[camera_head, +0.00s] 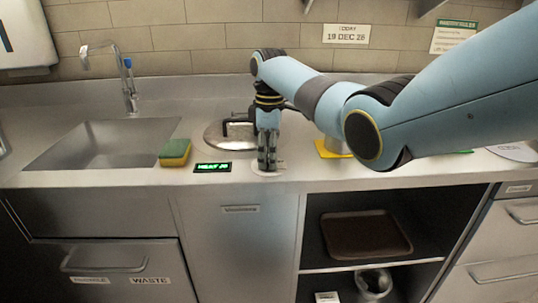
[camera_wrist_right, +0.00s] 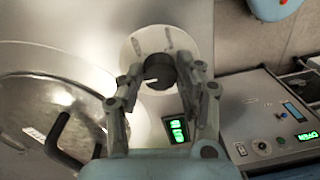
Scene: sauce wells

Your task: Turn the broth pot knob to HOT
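The broth pot knob (camera_wrist_right: 159,71) is a dark round knob on a pale round dial plate (camera_wrist_right: 138,45) with printed marks too blurred to read. My right gripper (camera_wrist_right: 165,73) has one fingertip on each side of it, seemingly closed against it. In the head view my right gripper (camera_head: 267,168) points straight down at the counter's front and hides most of the knob. The pot's metal lid (camera_head: 214,134) with a dark handle lies behind it. A small green-lit display (camera_head: 212,167) stands left of the knob; its text is unclear. My left gripper is not in view.
A green and yellow sponge (camera_head: 175,152) lies beside the sink (camera_head: 105,146), left of the display. A yellow item (camera_head: 328,150) stands behind my right arm. Below the counter, an open shelf holds a brown tray (camera_head: 364,235). The counter front near the sponge is clear.

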